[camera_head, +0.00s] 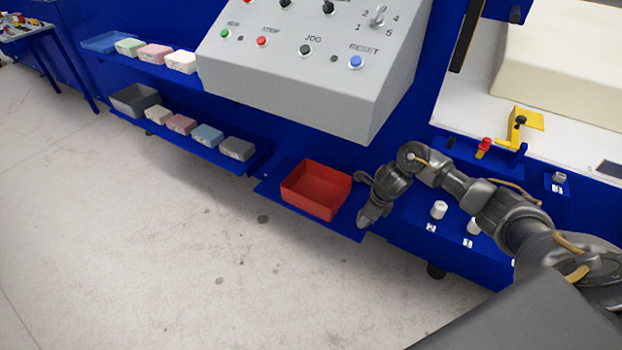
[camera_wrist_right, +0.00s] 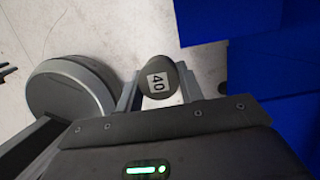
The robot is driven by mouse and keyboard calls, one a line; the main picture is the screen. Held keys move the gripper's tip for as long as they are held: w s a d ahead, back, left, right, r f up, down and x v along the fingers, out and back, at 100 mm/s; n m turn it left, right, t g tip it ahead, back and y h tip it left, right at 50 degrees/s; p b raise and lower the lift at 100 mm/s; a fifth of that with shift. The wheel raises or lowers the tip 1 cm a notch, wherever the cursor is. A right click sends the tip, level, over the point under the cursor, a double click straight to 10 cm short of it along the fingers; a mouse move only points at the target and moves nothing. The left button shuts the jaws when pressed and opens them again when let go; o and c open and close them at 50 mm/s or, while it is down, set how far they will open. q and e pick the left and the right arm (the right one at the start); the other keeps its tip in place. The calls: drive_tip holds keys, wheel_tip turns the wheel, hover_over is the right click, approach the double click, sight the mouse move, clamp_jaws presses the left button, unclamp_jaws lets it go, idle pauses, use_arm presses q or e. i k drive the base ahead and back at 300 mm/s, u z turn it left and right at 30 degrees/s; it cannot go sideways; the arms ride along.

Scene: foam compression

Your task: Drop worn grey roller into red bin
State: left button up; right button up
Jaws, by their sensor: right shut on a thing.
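The red bin (camera_head: 316,188) is an open box on a blue shelf in the middle of the head view, and it looks empty. My right gripper (camera_head: 362,197) is just to the right of the bin, close to its right side. In the right wrist view, the grey roller (camera_wrist_right: 156,74), with a white label reading 40, sits between the two fingers of my right gripper (camera_wrist_right: 159,88), which is shut on it. I cannot make out the roller in the head view.
White rollers (camera_head: 439,209) stand on a blue ledge beneath my right arm. A grey control box (camera_head: 310,75) with buttons overhangs behind the bin. Shelves at left hold coloured foam blocks (camera_head: 208,136) and a grey bin (camera_head: 135,98). The floor in front is clear.

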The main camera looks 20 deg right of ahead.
sight(321, 194)
drive_tip(key=i, duration=1)
drive_tip(key=u, duration=0.05)
